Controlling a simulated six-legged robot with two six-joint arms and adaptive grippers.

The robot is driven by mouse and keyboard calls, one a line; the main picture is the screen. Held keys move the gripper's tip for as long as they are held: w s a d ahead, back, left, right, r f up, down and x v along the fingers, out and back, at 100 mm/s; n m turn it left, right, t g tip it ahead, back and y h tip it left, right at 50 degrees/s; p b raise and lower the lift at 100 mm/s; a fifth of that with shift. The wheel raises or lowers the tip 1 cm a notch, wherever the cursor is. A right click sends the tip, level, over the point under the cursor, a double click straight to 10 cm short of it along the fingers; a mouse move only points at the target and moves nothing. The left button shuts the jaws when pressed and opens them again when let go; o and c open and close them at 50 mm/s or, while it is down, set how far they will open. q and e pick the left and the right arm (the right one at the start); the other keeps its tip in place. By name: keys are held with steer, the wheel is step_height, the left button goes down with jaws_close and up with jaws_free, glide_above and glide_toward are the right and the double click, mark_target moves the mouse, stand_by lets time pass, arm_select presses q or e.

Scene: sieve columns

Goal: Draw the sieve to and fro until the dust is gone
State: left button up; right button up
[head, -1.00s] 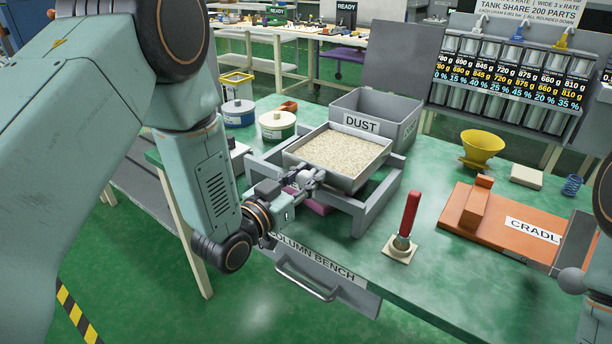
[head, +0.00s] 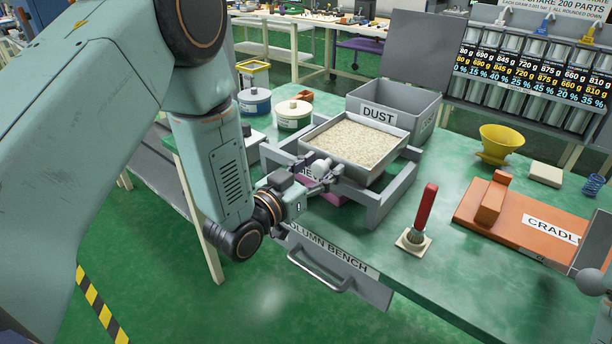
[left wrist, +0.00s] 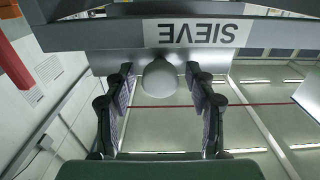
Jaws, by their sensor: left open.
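The sieve (head: 372,172) is a grey square tray filled with pale grainy material (head: 355,143). It sits on a grey frame (head: 392,200) on the green bench. My left gripper (head: 326,176) is at the sieve's near left side. In the left wrist view its fingers (left wrist: 160,92) stand apart on either side of the knob, with gaps visible. A grey bin labelled DUST (head: 425,122) stands behind the sieve; its inside bottom is hidden. My right gripper is not visible.
A red-handled brush (head: 424,207) stands right of the frame. An orange cradle board (head: 530,222), a yellow funnel (head: 502,141) and a white block (head: 546,173) lie further right. Two round lidded tubs (head: 294,115) stand left of the bin. Bare bench lies around the brush.

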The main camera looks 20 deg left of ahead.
arm_select(q)
steer(key=v, duration=1.1)
steer(key=shift+s, duration=0.25)
steer(key=shift+a, duration=0.1)
stand_by(0.4)
